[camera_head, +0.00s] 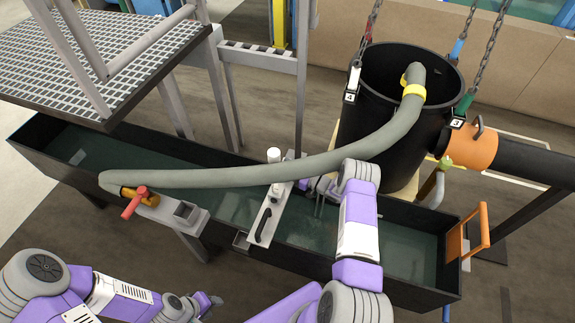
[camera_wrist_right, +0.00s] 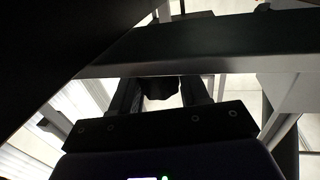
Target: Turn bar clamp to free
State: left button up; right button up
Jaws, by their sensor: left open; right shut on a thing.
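A pale bar (camera_head: 268,212) with a black handle (camera_head: 263,226) lies across the long dark flume (camera_head: 225,205). I take it to be the bar clamp, but I cannot tell its lock state. My left gripper (camera_head: 211,300) is open and empty, in front of the flume at the bottom of the head view.
An orange frame (camera_head: 469,235) stands at the flume's right end. A grated platform (camera_head: 130,45) covers the back left. Chains hang beside the tank.

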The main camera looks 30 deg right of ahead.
jog(key=m+t+h+p, duration=0.1)
jog(key=m+h, duration=0.1)
jog(key=h, duration=0.1)
jog(key=shift+r+m+h, duration=0.1)
jog(key=shift+m+h, duration=0.2)
jog(key=shift+m+t+h+p, duration=0.5)
jog(key=shift+m+h, duration=0.6)
jog(key=shift+h, duration=1)
jog(key=o, duration=0.9)
jog(key=shift+s, duration=0.1)
jog(key=s+p, duration=0.1)
jog(key=s, duration=0.6)
jog(key=shift+s+d, duration=0.15)
jog(key=shift+s, duration=0.1)
